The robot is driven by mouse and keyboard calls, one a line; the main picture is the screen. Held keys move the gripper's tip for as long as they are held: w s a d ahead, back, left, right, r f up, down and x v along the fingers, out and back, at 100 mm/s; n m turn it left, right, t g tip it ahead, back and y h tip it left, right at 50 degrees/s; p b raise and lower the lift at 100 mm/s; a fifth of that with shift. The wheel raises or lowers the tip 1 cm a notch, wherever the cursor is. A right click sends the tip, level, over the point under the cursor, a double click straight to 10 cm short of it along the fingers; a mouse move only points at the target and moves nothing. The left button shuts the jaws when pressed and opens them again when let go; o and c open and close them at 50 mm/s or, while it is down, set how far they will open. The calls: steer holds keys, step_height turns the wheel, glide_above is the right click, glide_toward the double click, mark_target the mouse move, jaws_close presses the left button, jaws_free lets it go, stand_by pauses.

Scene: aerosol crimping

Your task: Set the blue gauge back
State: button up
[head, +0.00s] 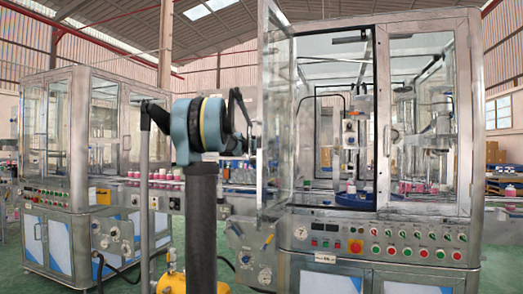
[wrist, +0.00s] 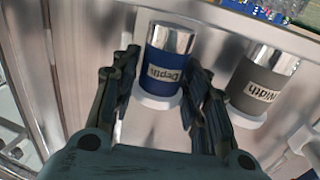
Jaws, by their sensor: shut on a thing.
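The blue gauge (wrist: 166,72) shows in the wrist view, a cylinder with a silver top and a label reading "Depth" that appears upside down. It is at a white round base (wrist: 158,101); I cannot tell whether it rests fully on it. My gripper (wrist: 165,85) has one finger on each side of the blue gauge and is shut on it. In the head view the gauge and my gripper cannot be made out; my arm stands in front of the machines.
A metal panel (wrist: 90,25) lies behind. In the head view, a glazed crimping machine (head: 370,150) stands right, another cabinet (head: 70,150) left.

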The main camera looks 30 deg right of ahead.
steer(key=shift+f, duration=0.55)
stand_by(0.4)
steer(key=o, duration=1.2)
steer(key=shift+o, duration=0.2)
steer(key=v, duration=1.2)
steer(key=shift+f, duration=0.1)
